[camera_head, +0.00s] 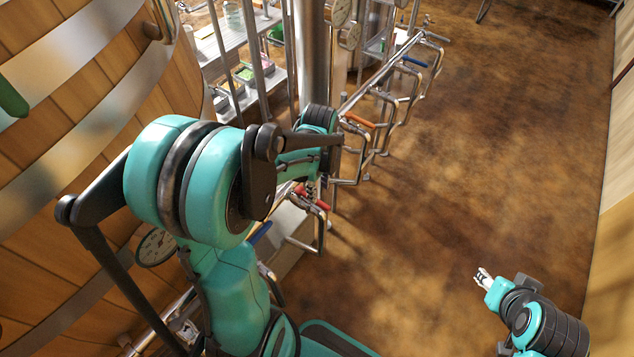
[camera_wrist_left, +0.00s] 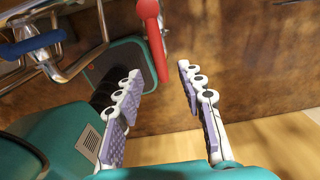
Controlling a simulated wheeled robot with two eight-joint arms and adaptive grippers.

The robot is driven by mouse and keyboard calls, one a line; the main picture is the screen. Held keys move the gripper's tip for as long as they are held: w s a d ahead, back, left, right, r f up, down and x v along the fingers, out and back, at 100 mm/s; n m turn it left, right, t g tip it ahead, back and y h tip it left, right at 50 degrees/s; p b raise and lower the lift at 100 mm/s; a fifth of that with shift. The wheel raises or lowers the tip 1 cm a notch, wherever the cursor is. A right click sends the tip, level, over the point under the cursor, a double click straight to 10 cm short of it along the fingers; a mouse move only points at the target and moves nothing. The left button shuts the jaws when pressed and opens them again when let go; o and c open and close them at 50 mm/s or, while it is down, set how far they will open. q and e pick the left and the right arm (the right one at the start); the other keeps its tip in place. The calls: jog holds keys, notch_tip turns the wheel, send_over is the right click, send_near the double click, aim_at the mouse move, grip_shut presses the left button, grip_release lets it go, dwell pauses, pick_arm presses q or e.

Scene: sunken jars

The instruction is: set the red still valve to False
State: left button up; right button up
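The red valve handle (camera_head: 322,205) is on the pipework beside my left arm in the head view, partly hidden by that arm. In the left wrist view the red handle (camera_wrist_left: 152,40) is a long bar with a rounded end. Its lower end lies between the tips of my left gripper (camera_wrist_left: 160,74), with a gap visible on the right side. The left gripper's two fingers are apart. My right gripper (camera_head: 483,277) is over the bare floor at lower right in the head view, far from the valve, and too small to judge its opening.
An orange handle (camera_head: 359,121) and a blue handle (camera_head: 414,62) sit on the pipe row further back. Another blue handle (camera_wrist_left: 32,44) shows at left in the wrist view. A large wooden vat (camera_head: 60,150) fills the left. The brown floor (camera_head: 480,150) at right is clear.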

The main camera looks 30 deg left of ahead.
aim_at(319, 201)
pick_arm(q)
notch_tip(319, 201, down, 5)
jog(key=b, duration=0.3)
jog(key=shift+b, duration=0.35)
jog(key=shift+f+b, duration=1.1)
jog(key=shift+f, duration=0.2)
jog(key=shift+c, duration=0.3)
